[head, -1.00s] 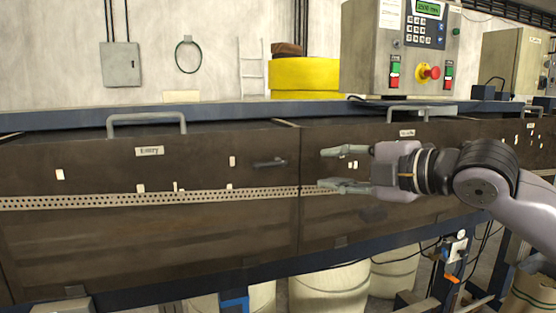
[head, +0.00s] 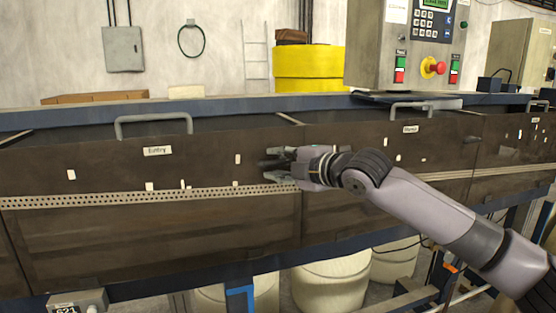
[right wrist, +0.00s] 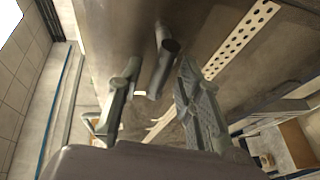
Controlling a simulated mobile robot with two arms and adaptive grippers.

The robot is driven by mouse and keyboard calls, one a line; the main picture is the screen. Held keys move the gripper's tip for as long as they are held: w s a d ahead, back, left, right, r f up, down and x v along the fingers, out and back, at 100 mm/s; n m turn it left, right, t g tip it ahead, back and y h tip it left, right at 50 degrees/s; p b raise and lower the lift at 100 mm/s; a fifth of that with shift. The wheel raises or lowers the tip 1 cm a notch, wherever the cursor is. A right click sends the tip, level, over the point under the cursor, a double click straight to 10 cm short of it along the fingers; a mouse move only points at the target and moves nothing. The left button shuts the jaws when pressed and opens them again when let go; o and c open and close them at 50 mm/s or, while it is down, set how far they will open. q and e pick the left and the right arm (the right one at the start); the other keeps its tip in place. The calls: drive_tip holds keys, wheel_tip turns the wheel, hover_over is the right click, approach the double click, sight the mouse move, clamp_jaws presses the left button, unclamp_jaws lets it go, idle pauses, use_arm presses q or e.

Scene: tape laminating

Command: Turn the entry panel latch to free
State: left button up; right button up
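The entry panel (head: 110,230) is a dark brown front panel with an "Entry" label (head: 157,150) and a grey bar handle (head: 152,117) on top. Its dark latch (head: 264,163) is near the panel's right end, partly hidden by my right gripper (head: 270,166) in the head view. In the right wrist view the latch (right wrist: 166,42) sticks out from the panel and lies between the two fingers of my right gripper (right wrist: 160,68). The fingers are apart, with gaps beside the latch, the left finger being nearer. My left gripper is not in view.
A perforated metal strip (head: 110,197) runs along the panel below the latch. A second dark panel (head: 385,215) adjoins on the right. A control box (head: 370,45) with buttons and a red emergency stop (head: 435,67) stands above it. White bins (head: 333,280) are underneath.

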drive_tip(key=shift+c, duration=0.5)
clamp_jaws()
